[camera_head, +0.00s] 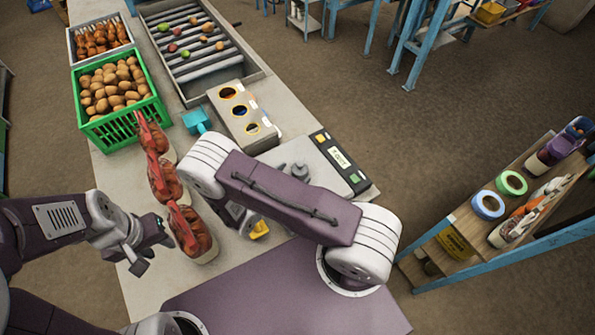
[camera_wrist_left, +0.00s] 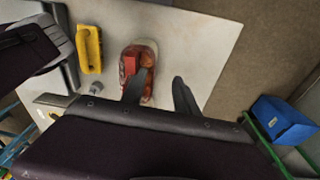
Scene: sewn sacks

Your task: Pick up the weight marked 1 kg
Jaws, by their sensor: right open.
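A grey knobbed weight (camera_head: 299,171) sits on the scale's pale plate (camera_head: 325,180); its marking is too small to read. In the left wrist view a small grey piece (camera_wrist_left: 96,88), perhaps a weight, lies on the counter below a yellow object. I cannot read 1 kg on either. My left gripper (camera_head: 154,254) is open and empty at the counter's left edge, left of the nearest red sack; its parted fingers also show in the left wrist view (camera_wrist_left: 160,88). My right gripper (camera_head: 238,218) is open, partly hidden under its own arm, right of that sack.
Three red filled sacks (camera_head: 163,178) stand in a row on the counter. A block with three round holes (camera_head: 222,97), a blue scoop (camera_head: 196,121) and a green potato crate (camera_head: 95,131) stand behind. A yellow object (camera_head: 259,229) lies near my right gripper. A shelf (camera_head: 470,235) stands right.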

